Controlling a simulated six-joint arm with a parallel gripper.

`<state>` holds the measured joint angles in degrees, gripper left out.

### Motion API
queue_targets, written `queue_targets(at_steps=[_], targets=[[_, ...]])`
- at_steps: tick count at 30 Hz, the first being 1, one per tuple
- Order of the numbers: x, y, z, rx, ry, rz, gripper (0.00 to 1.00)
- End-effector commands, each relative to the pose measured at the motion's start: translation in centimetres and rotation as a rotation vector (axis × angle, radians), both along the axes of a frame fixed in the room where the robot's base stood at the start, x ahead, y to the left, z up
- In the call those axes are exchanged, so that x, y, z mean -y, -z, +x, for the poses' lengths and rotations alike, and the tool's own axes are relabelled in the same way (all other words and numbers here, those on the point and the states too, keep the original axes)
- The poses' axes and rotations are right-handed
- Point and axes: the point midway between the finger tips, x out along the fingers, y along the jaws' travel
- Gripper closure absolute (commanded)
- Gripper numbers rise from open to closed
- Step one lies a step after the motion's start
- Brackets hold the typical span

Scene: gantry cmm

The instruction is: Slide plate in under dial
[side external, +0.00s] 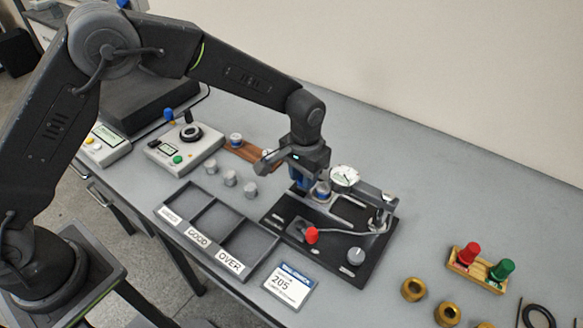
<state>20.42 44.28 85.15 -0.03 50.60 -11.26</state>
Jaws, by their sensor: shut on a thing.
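A black gauge fixture (290,234) stands on the bench, with a round white dial (344,177) mounted over its back part. My gripper (301,184) is low at the fixture's back left edge, just left of the dial. It is shut at the sliding plate; its fingers and the arm hide most of the plate and the grip itself. A small silver round part (321,191) sits beside the gripper, close to the dial's left. A lever with a red knob (312,235) lies across the fixture's front, and a grey knob (356,256) is at its front right.
A sorting tray (187,197) with labelled compartments stands left of the fixture, close to it. Several silver cylinders (229,178) stand behind the tray. A label card (289,285) lies in front. Brass rings (414,289) and a wooden stand (464,268) with red and green knobs are at right.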

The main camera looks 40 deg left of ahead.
Motion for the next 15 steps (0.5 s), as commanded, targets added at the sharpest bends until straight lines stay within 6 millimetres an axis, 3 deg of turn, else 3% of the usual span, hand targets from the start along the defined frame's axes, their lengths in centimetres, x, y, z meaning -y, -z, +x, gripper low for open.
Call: queue_targets(at_steps=[6, 7, 10, 15], targets=[[-0.07, -0.09, 0.12, 0.004, -0.003, -0.001, 0.94], [-0.08, -0.09, 0.12, 0.004, -0.003, -0.001, 0.69], [-0.09, -0.09, 0.12, 0.004, -0.002, -0.001, 0.60], [-0.10, -0.05, 0.08, 0.002, -0.002, 0.000, 0.60]])
